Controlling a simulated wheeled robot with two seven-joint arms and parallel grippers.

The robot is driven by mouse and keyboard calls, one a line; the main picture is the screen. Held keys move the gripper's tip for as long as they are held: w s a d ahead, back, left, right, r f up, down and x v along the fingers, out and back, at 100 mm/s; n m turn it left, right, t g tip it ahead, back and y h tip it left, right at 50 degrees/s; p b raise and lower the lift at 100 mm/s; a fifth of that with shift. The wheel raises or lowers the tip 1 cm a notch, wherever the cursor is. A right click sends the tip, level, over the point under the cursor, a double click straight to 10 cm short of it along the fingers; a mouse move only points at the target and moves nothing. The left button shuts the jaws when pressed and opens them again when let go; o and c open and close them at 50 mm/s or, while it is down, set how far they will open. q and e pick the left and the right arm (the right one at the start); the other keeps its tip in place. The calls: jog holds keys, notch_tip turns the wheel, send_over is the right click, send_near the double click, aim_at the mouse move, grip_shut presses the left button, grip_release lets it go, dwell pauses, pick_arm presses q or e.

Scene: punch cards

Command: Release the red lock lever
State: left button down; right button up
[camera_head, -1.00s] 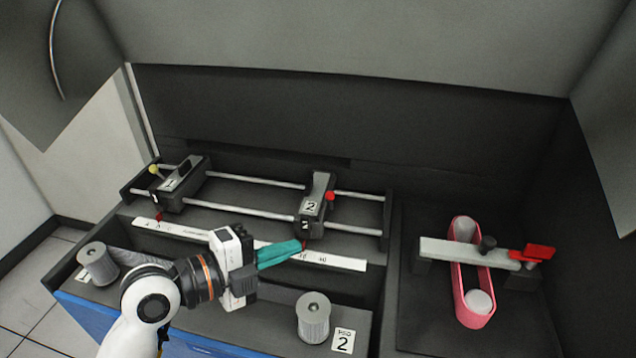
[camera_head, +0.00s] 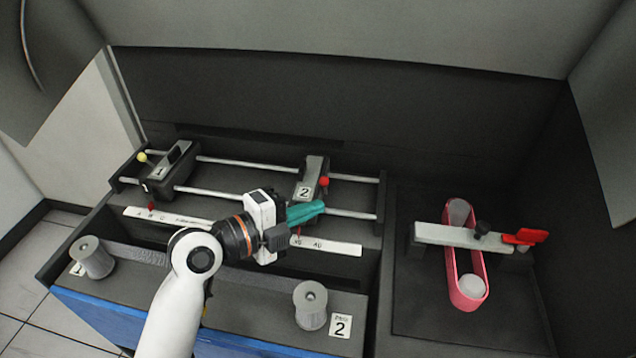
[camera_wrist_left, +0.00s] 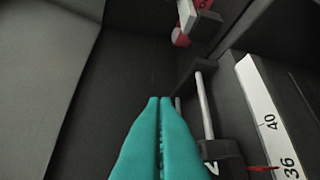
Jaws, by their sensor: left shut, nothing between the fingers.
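The red lever (camera_head: 525,237) sits at the right end of a light grey bar (camera_head: 450,235), which lies across a pink loop belt (camera_head: 449,264). It appears as a flat red handle pointing right. My left gripper (camera_head: 322,207) has teal fingers pressed together, with nothing between them. It is over the rail unit, just in front of the block marked 2 (camera_head: 311,172), well left of the lever and apart from it. In the left wrist view, its shut fingertips (camera_wrist_left: 160,99) point towards a grey and red part (camera_wrist_left: 186,22) at the top, cut off by the edge. My right gripper is out of view.
Rails (camera_head: 240,169) carry block 2 with a red knob (camera_head: 324,181) and block 1 (camera_head: 170,172) with a yellow knob. A white scale strip (camera_head: 335,247) lies in front. Grey rollers (camera_head: 310,305) stand nearer. A dark wall (camera_head: 340,95) closes the back.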

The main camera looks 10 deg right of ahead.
aim_at(325, 187)
pick_arm(q)
jog(key=w+d+f+p, duration=0.1)
jog(key=w+d+p, duration=0.1)
jog(key=w, duration=0.3)
jog(key=shift+w+d+f+p, duration=0.25)
jog(key=shift+d+p, duration=0.1)
jog(key=shift+d, duration=0.1)
jog(key=shift+w+r+g+b, duration=0.15)
jog(key=shift+g+b, duration=0.15)
jog(key=shift+b, duration=0.05)
jog(key=shift+w+d+r+n+y+b, duration=0.2)
jog(key=shift+n+y+b, duration=0.1)
jog(key=shift+y+b, duration=0.1)
